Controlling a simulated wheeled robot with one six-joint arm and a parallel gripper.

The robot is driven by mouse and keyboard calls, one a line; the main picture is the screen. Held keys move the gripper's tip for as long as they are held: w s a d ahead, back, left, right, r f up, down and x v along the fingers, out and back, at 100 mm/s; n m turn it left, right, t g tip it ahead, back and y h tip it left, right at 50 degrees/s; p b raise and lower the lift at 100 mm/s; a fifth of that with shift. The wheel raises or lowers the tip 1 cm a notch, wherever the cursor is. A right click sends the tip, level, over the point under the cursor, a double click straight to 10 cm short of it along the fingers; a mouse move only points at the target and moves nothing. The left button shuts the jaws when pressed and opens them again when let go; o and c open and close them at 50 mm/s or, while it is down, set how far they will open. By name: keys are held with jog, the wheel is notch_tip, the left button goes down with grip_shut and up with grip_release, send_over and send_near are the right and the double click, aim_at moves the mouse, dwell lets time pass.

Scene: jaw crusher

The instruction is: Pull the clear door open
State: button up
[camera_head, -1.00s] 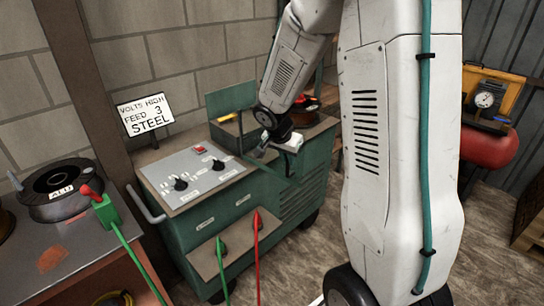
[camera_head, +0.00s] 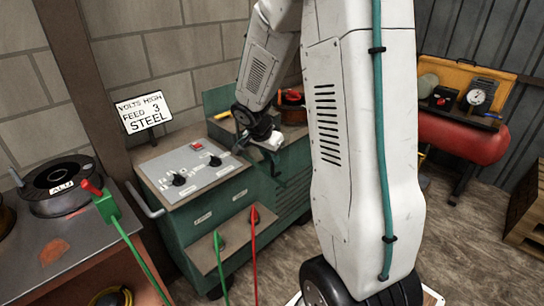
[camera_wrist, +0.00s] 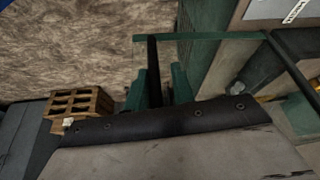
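The green welding machine (camera_head: 195,222) stands left of my arm in the head view. My gripper (camera_head: 270,143) is at its right upper side, beside the dark opening behind the control panel. The clear door is hard to make out; a slim dark upright with green edging (camera_head: 275,164) just below my gripper seems to be part of its frame. In the wrist view a thin green bar (camera_wrist: 205,37) reaches out from the machine over the floor, with a dark bar (camera_wrist: 153,72) crossing under it. My fingertips are too small or hidden to tell their opening or contact.
A control panel (camera_head: 188,168) with knobs tops the machine's front. A bench with a wire spool (camera_head: 60,186) stands left. A red tank (camera_head: 462,137) with a gauge and a wooden crate (camera_head: 525,215) are at right.

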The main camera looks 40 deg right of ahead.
jog(key=shift+s, duration=0.1)
dwell(0.3)
jog(key=v, duration=0.7)
jog(key=shift+r, duration=0.35)
jog(key=shift+a, duration=0.1)
